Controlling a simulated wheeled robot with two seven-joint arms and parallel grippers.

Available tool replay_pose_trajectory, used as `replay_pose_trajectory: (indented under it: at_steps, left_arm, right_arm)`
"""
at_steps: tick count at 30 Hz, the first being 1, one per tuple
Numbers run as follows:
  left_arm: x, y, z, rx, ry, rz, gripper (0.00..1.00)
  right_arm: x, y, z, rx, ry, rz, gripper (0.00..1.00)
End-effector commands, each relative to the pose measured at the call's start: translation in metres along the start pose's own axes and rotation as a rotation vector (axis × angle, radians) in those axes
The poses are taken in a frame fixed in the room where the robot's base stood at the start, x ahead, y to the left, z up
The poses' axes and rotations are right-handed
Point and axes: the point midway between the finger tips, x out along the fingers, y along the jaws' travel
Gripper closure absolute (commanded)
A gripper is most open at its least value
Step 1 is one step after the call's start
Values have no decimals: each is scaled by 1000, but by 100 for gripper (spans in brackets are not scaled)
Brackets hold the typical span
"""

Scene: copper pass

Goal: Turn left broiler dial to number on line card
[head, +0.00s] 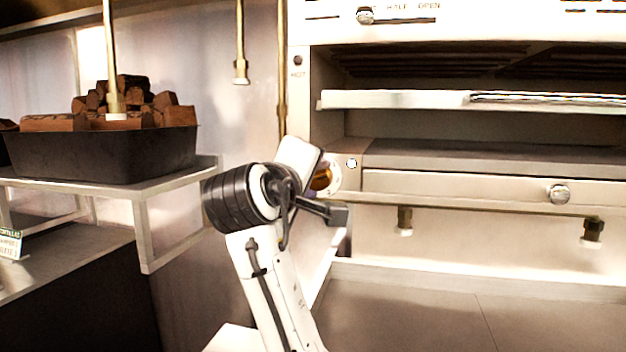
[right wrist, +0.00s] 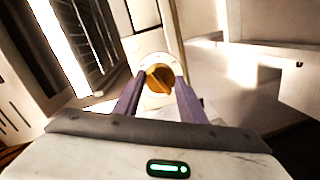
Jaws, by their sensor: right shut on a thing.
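The left broiler dial has an orange-brown knob on a round white plate, on the left post of the broiler; it shows in the head view (head: 322,179) and in the right wrist view (right wrist: 158,78). My right gripper (right wrist: 159,84) is shut on the knob, with one purple finger on each side of it. In the head view my wrist hides part of the dial, and its numbers are too small to read. A small card (head: 10,244) with a green top stands at the far left edge, partly cut off; its text cannot be read clearly. My left gripper is out of view.
The broiler front has a drawer (head: 450,185) with a round knob (head: 558,194), and a shelf (head: 395,99) above. A black pan (head: 105,152) of brown chunks stands on a raised shelf at left. The counter (head: 420,315) below the broiler is clear.

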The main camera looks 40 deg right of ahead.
Motion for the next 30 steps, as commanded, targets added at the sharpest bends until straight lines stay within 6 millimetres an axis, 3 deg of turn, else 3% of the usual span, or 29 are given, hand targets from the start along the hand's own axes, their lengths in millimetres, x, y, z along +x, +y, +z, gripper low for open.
replay_pose_trajectory:
  at_steps: [15, 30]
  left_arm:
    - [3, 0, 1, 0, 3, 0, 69]
    - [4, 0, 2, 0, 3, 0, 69]
  right_arm:
    - [0, -2, 1, 416, 37, -44, 85]
    - [0, -1, 2, 552, 48, -54, 85]
